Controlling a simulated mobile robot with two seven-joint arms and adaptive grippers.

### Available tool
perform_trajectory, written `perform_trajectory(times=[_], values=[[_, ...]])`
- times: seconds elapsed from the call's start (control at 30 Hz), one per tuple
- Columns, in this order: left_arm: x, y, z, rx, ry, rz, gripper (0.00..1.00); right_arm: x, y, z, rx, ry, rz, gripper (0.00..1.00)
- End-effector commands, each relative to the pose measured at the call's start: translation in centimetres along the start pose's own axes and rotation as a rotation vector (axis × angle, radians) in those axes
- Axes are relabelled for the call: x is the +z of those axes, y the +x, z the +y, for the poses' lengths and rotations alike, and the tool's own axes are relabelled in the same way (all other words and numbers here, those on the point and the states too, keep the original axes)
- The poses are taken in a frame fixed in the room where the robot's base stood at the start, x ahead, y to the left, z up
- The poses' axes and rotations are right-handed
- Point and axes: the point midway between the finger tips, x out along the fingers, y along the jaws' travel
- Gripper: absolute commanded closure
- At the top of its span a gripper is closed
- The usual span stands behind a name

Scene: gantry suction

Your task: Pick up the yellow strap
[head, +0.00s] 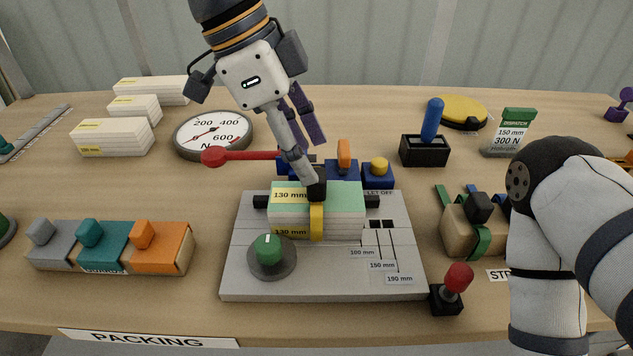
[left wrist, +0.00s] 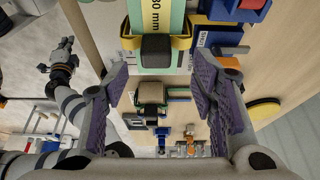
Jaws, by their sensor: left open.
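The yellow strap (head: 317,222) runs over a stack of pale green and white blocks (head: 345,200) marked 130 mm, on a grey plate (head: 235,270). A black block (head: 317,190) sits on the strap's top. In the left wrist view the strap (left wrist: 128,42) shows on both sides of this black block (left wrist: 156,47). My left gripper (head: 317,160) is open at the stack, one finger close to the black block; contact is unclear. In the left wrist view the black block lies between and beyond the fingers (left wrist: 160,78). My right gripper (left wrist: 60,58) is small and indistinct there.
A red lever (head: 240,157), a gauge (head: 213,133) and blue blocks stand behind the plate. A green knob (head: 269,250) sits on it; a red-topped joystick (head: 457,278) is at its front right. Coloured boxes (head: 110,247) stand left. My right arm fills the right side.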

Motion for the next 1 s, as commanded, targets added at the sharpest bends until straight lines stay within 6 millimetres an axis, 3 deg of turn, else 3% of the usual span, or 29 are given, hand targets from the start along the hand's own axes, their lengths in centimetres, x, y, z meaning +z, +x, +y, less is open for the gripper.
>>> perform_trajectory(times=[0.2, 0.47, 0.57, 0.7, 1.0], values=[[0.1, 4.0, 0.5, 0.002, 0.002, -0.001, 0.48, -0.1, -0.2, 0.0, 0.000, 0.000, 0.007, 1.00], [0.1, 4.6, 0.5, -0.002, 0.002, -0.001, 0.48, -0.1, -0.2, 0.0, 0.000, 0.000, 0.006, 1.00], [0.1, 4.6, 0.5, -0.001, 0.002, -0.001, 0.66, -0.1, -0.2, 0.0, 0.000, 0.000, 0.006, 1.00], [0.1, 4.6, 0.5, -0.001, 0.002, -0.001, 0.98, -0.1, -0.2, 0.0, 0.000, 0.000, 0.006, 1.00], [0.1, 4.4, 0.4, -0.002, 0.002, -0.001, 1.00, -0.1, -0.2, 0.0, 0.000, 0.000, 0.006, 1.00]])
